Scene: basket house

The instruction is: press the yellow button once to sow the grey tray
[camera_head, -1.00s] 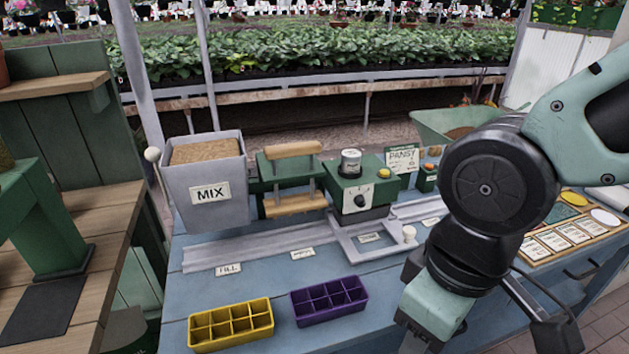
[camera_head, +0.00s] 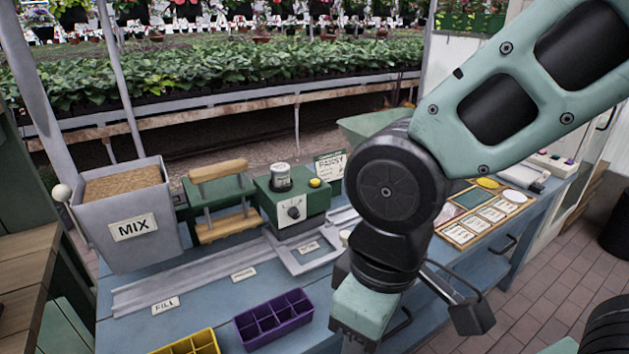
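The yellow button (camera_head: 315,183) is a small round cap on top of the green seeder box (camera_head: 290,199), beside a metal canister and above a dial. My gripper (camera_head: 356,332) hangs low over the bench's front, to the right of the purple tray and well apart from the button. Its fingers are not clear, so I cannot tell whether it is open or shut. A grey sled (camera_head: 302,262) sits on the rail in front of the seeder. I cannot make out a separate grey tray; my arm hides part of the bench.
A purple celled tray (camera_head: 273,319) and a yellow one (camera_head: 188,345) lie at the bench front. The grey MIX hopper (camera_head: 128,215) and a green press with wooden bars (camera_head: 220,205) stand left of the seeder. A card board (camera_head: 487,212) lies right of my arm.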

